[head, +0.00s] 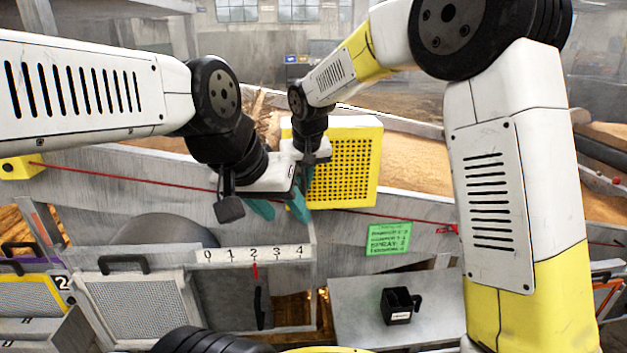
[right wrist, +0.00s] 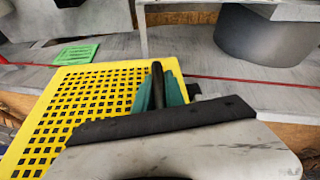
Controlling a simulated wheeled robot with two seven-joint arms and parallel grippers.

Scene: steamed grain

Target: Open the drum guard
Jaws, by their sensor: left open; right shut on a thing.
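The drum guard is a yellow perforated panel (head: 345,165) at the centre of the head view. It fills the left of the right wrist view (right wrist: 75,105). My right gripper (head: 308,175) is at the guard's left edge. In the right wrist view its teal fingers (right wrist: 160,92) are shut around a dark upright bar (right wrist: 157,75) beside the panel, which looks like the guard's handle. My left gripper (head: 281,209) is open, lower and in front of the right one, its fingers pointing down with nothing seen between them. It partly hides the right gripper.
A red cord (head: 130,180) runs across the grey wall. Below are a 0–4 scale (head: 254,254) and a dark lever (head: 259,308).

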